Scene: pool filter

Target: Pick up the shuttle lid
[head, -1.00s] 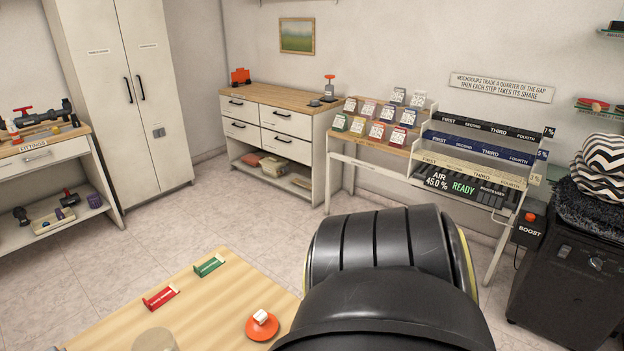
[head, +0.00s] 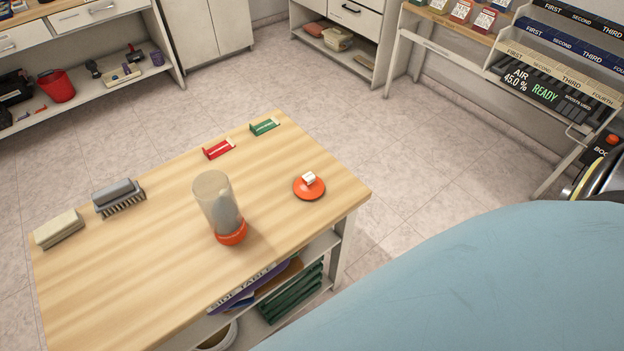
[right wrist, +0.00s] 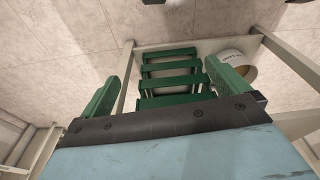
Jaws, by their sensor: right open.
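The shuttle lid seems to be the orange disc with a white knob (head: 309,187), lying flat near the right corner of the wooden side table (head: 150,270). A clear cylinder with an orange base (head: 218,205) stands upright to its left, apart from it. My right gripper (right wrist: 165,88) shows in the right wrist view with its two green fingers wide apart and nothing between them. It faces a green slatted object (right wrist: 170,75) on the table's lower part. The lid is not in the right wrist view. My left gripper is not in view.
A red holder (head: 219,149) and a green holder (head: 264,127) stand along the table's far edge. A brush (head: 119,198) and a pale block (head: 59,229) lie at the left. The tabletop around the lid is clear. A white bin (right wrist: 236,68) stands beside the slatted object.

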